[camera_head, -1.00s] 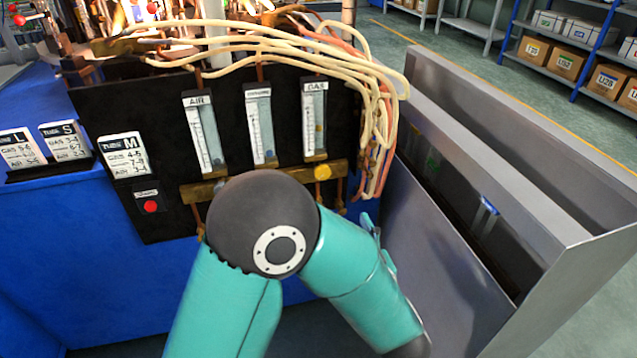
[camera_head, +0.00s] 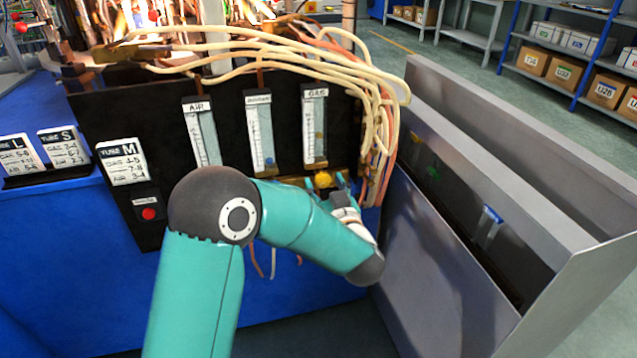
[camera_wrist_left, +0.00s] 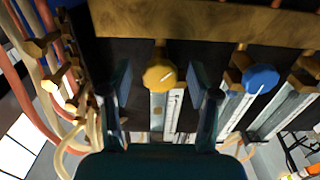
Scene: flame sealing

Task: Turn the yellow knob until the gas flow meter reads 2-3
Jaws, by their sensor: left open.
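The yellow knob (camera_head: 322,180) sits under the gas flow meter (camera_head: 315,125) on the black panel. A small float shows low in the gas meter's tube; the exact reading is too small to tell. My left gripper (camera_head: 325,187) is at the knob in the head view. In the left wrist view the yellow knob (camera_wrist_left: 160,76) lies between the two open fingers of my left gripper (camera_wrist_left: 160,88), with a gap on each side. My right gripper is not in view.
A blue knob (camera_wrist_left: 260,79) stands beside the yellow one in the wrist view. The air meter (camera_head: 202,135) and a middle meter (camera_head: 260,130) are left of the gas meter. Pale hoses (camera_head: 380,110) hang close on the right, near a grey metal bin (camera_head: 440,270).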

